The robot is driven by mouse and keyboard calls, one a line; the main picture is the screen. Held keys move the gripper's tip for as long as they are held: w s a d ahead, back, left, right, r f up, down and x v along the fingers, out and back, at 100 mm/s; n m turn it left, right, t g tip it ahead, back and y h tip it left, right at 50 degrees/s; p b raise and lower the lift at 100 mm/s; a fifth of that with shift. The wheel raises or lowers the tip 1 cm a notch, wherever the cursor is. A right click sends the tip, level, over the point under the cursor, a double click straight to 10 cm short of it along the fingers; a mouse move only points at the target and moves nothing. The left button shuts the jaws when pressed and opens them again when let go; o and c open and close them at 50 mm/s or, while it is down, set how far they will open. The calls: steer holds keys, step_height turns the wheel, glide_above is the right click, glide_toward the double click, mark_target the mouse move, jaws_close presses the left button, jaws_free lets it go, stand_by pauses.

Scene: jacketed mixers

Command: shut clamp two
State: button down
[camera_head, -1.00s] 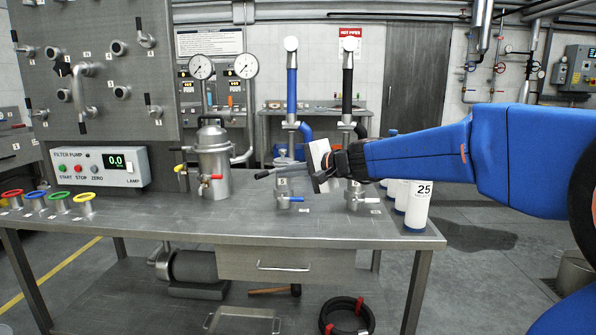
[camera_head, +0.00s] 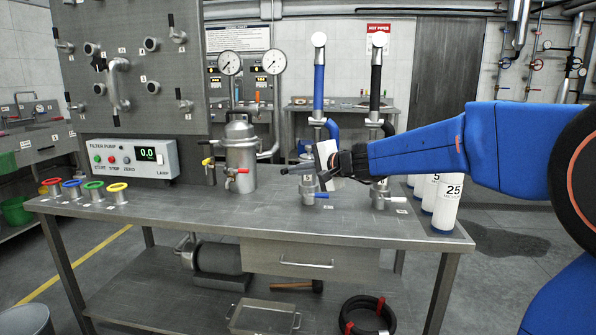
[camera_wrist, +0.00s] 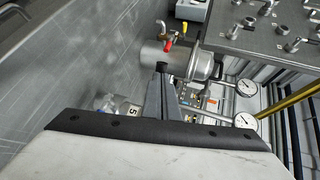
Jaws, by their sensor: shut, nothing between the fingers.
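My gripper (camera_head: 284,171) is shut and empty, pointing left above the bench. In the head view it is in front of the post marked 5 (camera_head: 308,183) and partly hides it. In the wrist view its closed fingers (camera_wrist: 161,70) overlap the steel filter vessel (camera_wrist: 196,63) in the picture; I cannot tell the gap. The vessel also stands upright in the head view (camera_head: 240,150), left of the gripper, with red and yellow handles. I cannot make out which part is clamp two or whether it is open.
The steel bench (camera_head: 190,218) has free room at its front. Coloured rings (camera_head: 94,186) stand at its left. A second post (camera_head: 379,196) and white cylinders (camera_head: 446,208) are on the right. A panel of ports (camera_head: 135,60) rises behind the pump box (camera_head: 131,157).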

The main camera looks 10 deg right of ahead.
steer(key=shift+w+a, duration=0.1)
steer(key=shift+w+a+m+t+h, duration=0.8)
steer(key=shift+w+a+m+h, duration=0.4)
steer(key=shift+w+m+h, duration=0.15)
steer(key=w+a, duration=0.2)
steer(key=w, duration=0.4)
steer(key=shift+w, duration=0.25)
steer(key=shift+s, duration=0.1)
